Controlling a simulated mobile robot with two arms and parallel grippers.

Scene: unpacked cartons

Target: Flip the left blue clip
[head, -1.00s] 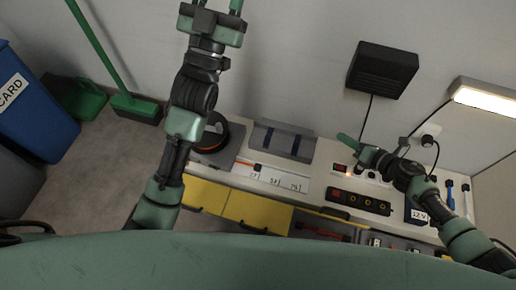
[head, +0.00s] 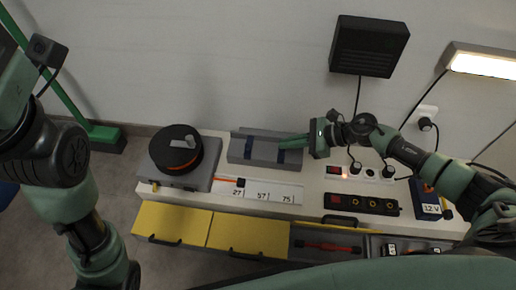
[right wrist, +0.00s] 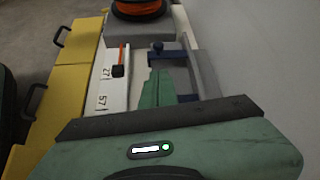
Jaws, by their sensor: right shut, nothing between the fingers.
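A grey holder (head: 268,139) lies at the back of the bench with two dark blue clips across it. The left blue clip (head: 249,148) is toward its left end; the right blue clip (head: 288,157) is toward its right end. My right gripper (head: 281,144) is shut and empty, its green fingers over the holder's right part, pointing left. In the right wrist view the fingers (right wrist: 152,90) point toward the left blue clip (right wrist: 162,48), with a gap between. The right clip (right wrist: 187,98) is beside the fingers, partly hidden. My left gripper's fingers are outside the head view.
A dark spool (head: 176,148) with an orange band stands left of the holder. A numbered scale strip (head: 262,193) with a red pointer lies in front. A socket strip (head: 362,204) and a 12 V box (head: 428,206) are to the right. Yellow drawers (head: 172,221) are below.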

